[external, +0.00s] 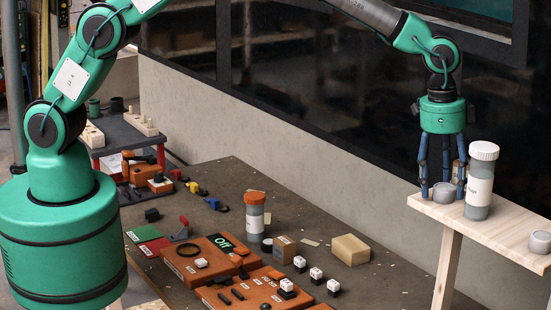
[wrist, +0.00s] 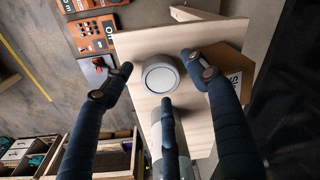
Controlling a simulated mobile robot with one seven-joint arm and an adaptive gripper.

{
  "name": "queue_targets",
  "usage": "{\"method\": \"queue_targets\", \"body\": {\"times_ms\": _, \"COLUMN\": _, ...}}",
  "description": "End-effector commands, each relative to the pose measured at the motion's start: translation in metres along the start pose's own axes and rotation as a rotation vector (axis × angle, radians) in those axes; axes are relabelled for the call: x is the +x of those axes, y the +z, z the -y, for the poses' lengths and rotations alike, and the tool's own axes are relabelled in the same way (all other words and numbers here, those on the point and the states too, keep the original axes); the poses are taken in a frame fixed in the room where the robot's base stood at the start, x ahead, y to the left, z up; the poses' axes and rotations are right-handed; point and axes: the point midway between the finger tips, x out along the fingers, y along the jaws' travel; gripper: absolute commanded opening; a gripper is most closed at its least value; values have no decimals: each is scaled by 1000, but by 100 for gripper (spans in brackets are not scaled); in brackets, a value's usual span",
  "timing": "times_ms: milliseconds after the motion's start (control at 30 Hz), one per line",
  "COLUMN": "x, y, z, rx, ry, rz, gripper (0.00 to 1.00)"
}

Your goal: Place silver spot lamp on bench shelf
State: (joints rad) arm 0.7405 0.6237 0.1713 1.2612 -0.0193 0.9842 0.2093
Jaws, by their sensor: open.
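A small round silver-grey spot lamp (external: 444,192) rests on the pale wooden bench shelf (external: 510,222), near its left end. In the wrist view the lamp (wrist: 160,76) shows its pale round face, upward, on bare wood (wrist: 135,46). My gripper (external: 442,184) is open above and around the lamp, pointing down. In the wrist view its three blue fingers (wrist: 160,80) are spread around the lamp, with gaps seen between them and its rim. A second grey round piece (external: 540,242) sits at the shelf's right end.
A tall grey bottle with a white lid (external: 481,182) stands on the shelf right beside my gripper. The shelf between bottle and second round piece is clear. A dark table (external: 215,172) below holds orange panels, a cardboard box (external: 351,249) and an orange-lidded bottle (external: 255,215).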

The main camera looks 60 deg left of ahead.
Motion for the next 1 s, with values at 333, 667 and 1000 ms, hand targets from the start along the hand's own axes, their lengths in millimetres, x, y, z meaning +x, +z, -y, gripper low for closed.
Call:
{"method": "queue_targets", "body": {"times_ms": 333, "x": -17, "y": -1, "z": 0, "rx": 0, "ry": -1, "rz": -3, "gripper": 58}}
{"method": "queue_targets", "body": {"times_ms": 667, "x": -66, "y": -1, "z": 0, "rx": 0, "ry": -1, "rz": -3, "gripper": 58}}
{"method": "queue_targets", "body": {"times_ms": 1000, "x": -113, "y": -1, "z": 0, "rx": 0, "ry": 0, "rz": -1, "gripper": 58}}
